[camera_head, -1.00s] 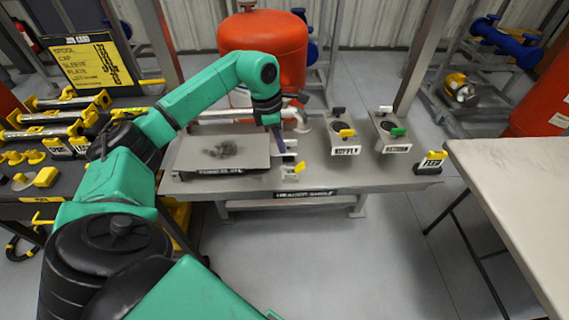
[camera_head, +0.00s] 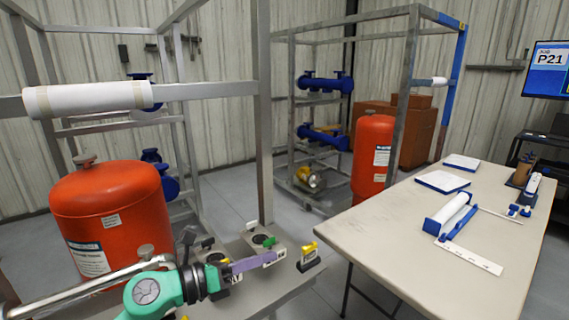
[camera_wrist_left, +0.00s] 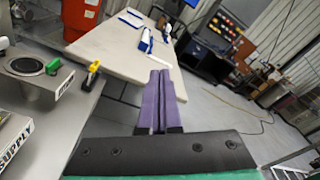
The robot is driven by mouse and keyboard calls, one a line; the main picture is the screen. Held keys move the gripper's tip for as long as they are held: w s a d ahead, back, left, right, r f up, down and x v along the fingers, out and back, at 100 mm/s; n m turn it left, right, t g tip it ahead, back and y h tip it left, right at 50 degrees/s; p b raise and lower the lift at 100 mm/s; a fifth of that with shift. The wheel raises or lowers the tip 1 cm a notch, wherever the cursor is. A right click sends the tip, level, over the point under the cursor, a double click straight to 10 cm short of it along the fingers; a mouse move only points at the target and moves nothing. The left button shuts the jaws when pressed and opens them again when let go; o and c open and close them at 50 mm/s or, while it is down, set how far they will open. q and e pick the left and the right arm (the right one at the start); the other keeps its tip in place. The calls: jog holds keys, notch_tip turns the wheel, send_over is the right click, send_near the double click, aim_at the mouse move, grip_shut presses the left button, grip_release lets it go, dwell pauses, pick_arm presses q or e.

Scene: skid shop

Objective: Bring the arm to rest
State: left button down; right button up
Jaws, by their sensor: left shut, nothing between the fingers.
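My left arm comes in at the bottom left of the head view with its green wrist. My left gripper (camera_head: 268,258) has purple fingers lying together, pointing right across the header shelf (camera_head: 285,282), with nothing between them. In the left wrist view the two purple fingers (camera_wrist_left: 160,75) are side by side, and the grey shelf (camera_wrist_left: 55,125) is to their left. The fingers point toward the long pale table (camera_wrist_left: 120,50), which seems some way beyond the tips. My right gripper is not in view.
Valve holders with a green handle (camera_head: 269,240) and a yellow-handled piece (camera_head: 309,255) stand close by the fingers. A red tank (camera_head: 110,215) and a steel frame post (camera_head: 263,130) stand behind. The pale table (camera_head: 400,240) at right holds papers and a blue-and-white device (camera_head: 447,215).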

pick_arm(q)
jog(key=w+a+r+n+t+y, duration=0.3)
jog(key=a+n+t+y, duration=0.55)
jog(key=n, duration=0.85)
jog(key=s+a+f+n+g+y, duration=0.25)
jog(key=a+f+n+y, duration=0.2)
jog(key=f+n, duration=0.35)
jog(key=s+a+f+n+g+y, duration=0.2)
jog(key=s+a+f+n+y, duration=0.15)
jog(key=a+f+n, duration=0.35)
jog(key=s+d+f+n+g+h, duration=0.25)
jog(key=s+f+n+g, duration=0.6)
jog(key=s+f, duration=0.75)
jog(key=s+f+m+g, duration=0.2)
jog(key=s+f+g, duration=0.15)
jog(key=f, duration=1.75)
jog(key=s+a+f, duration=0.3)
jog(key=s+f, duration=1.1)
jog(key=s, duration=0.3)
jog(key=shift+s+a, duration=0.15)
jog(key=shift+s, duration=0.05)
